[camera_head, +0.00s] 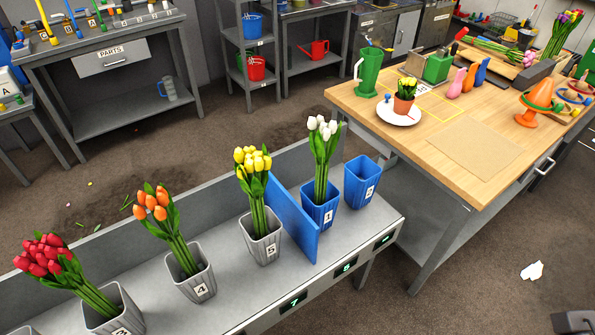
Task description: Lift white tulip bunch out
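The white tulip bunch (322,140) stands in the blue bucket marked 1 (320,213), near the right end of the grey bench. Its white heads and green stems rise well above the rim, leaning slightly. The lower stem ends are hidden inside the bucket. A blue divider panel (292,215) stands just left of this bucket. A blue bucket marked 2 (362,183) stands to its right with no flowers showing. My gripper is not recognisable in the view.
Yellow tulips (252,165), orange tulips (155,207) and red tulips (48,257) stand in grey buckets further left along the bench. A wooden table (440,133) with a green jug, plate and tools stands at right. Open floor lies at lower right.

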